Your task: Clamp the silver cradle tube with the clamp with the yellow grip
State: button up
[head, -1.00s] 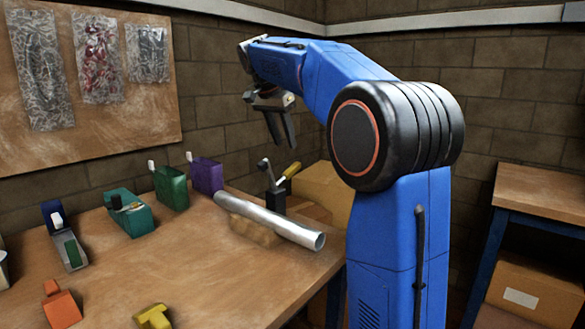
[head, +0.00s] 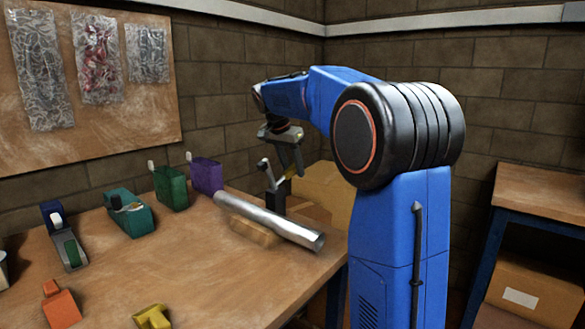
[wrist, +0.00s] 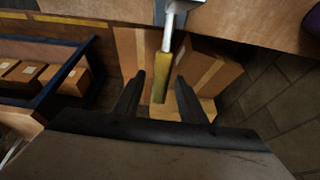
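The silver cradle tube (head: 268,220) lies on a wooden cradle block (head: 255,231) near the bench's right edge, one open end toward the front right. Behind it stands a dark clamp (head: 274,198) with a metal lever and a yellow grip (head: 287,181). In the wrist view the yellow grip (wrist: 162,78) points down between my fingers, with its metal shaft above. My gripper (head: 284,165) is just above the grip, its fingers apart on either side. In the wrist view my gripper (wrist: 165,88) is open and does not appear to touch the grip.
Purple (head: 206,175), green (head: 170,188) and teal (head: 129,213) items stand along the bench's back. An orange block (head: 61,305) and a yellow piece (head: 153,317) lie in front. Cardboard boxes (wrist: 205,68) stand beyond the bench edge.

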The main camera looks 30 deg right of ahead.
grip_shut()
